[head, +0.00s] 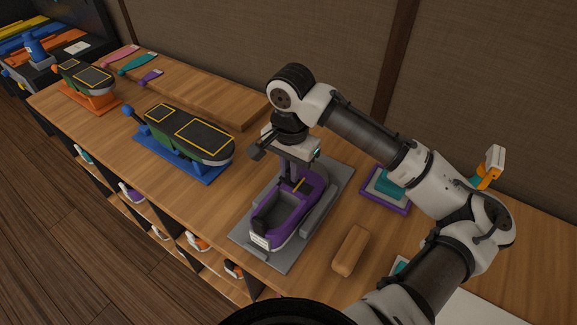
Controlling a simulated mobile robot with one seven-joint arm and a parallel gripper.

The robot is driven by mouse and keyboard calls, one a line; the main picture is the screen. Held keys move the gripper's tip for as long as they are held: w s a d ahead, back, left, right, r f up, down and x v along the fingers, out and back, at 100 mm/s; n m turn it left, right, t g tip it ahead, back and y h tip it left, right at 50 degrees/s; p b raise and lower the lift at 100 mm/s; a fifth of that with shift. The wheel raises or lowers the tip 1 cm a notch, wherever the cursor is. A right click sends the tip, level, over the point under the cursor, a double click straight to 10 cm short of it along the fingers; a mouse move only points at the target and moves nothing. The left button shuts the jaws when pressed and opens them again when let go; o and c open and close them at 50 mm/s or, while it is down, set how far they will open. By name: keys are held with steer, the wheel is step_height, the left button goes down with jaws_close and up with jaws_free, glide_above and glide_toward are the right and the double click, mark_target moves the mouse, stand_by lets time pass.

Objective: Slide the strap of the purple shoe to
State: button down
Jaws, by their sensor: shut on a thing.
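The purple shoe (312,200) sits in a grey holder (342,183) on the wooden bench, its open grey-lined end facing the front. My gripper (291,183) points down over the middle of the shoe, its fingers low between the shoe's sides. It is shut on the strap, which is mostly hidden by the fingers. A short yellow line (299,184) shows just beside the fingers. I cannot tell how far along the shoe the strap lies.
A tan block (350,251) lies right of the holder, and a purple-edged tray (386,190) stands behind it. Left are shoe-shaped forms on a blue stand (181,160) and an orange stand (88,98). Straps (138,64) lie on a raised board. Shoes fill shelves below.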

mark_target(297, 183)
steer(key=shift+s+d, duration=0.55)
steer(key=shift+d, duration=0.3)
steer(key=c, duration=1.4)
jaws_free()
steer(key=shift+c, duration=0.2)
step_height(297, 183, up, 14)
steer(key=shift+f, duration=0.1)
